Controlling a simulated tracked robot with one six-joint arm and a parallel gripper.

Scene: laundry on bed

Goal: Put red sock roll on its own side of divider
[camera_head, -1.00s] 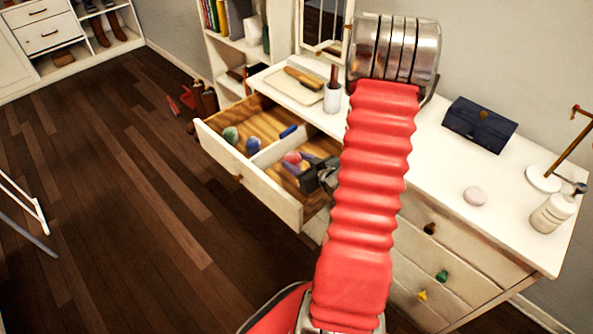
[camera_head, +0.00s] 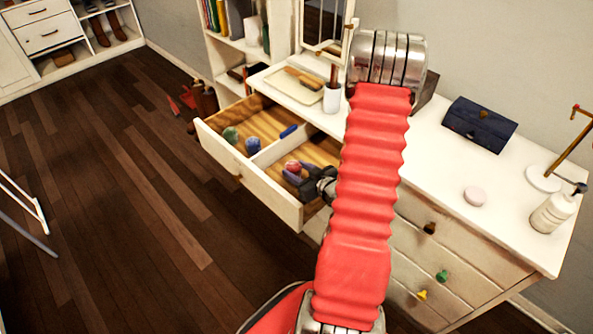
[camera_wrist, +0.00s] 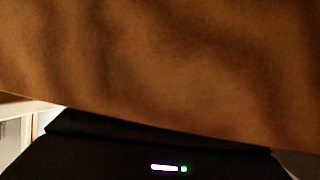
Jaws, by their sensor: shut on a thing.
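The red sock roll (camera_head: 292,166) is in the head view, over the right-hand compartment of the open drawer (camera_head: 262,187). My gripper (camera_head: 296,172) is shut on it, with the fingers on either side of the roll. I cannot tell whether the roll touches the drawer floor. The white divider (camera_head: 282,147) runs front to back, to the left of the roll. A green roll (camera_head: 230,135) and a blue roll (camera_head: 253,145) lie in the left compartment. In the wrist view a blurred brown surface fills most of the picture, and the fingertips and roll cannot be made out.
A small blue item (camera_head: 288,131) lies by the divider near the drawer's back. The dresser top (camera_head: 430,190) holds a tray (camera_head: 295,88), a white cup (camera_head: 332,98), a navy case (camera_head: 480,124) and a bottle (camera_head: 552,213). Bare wood shows around the roll's compartment.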

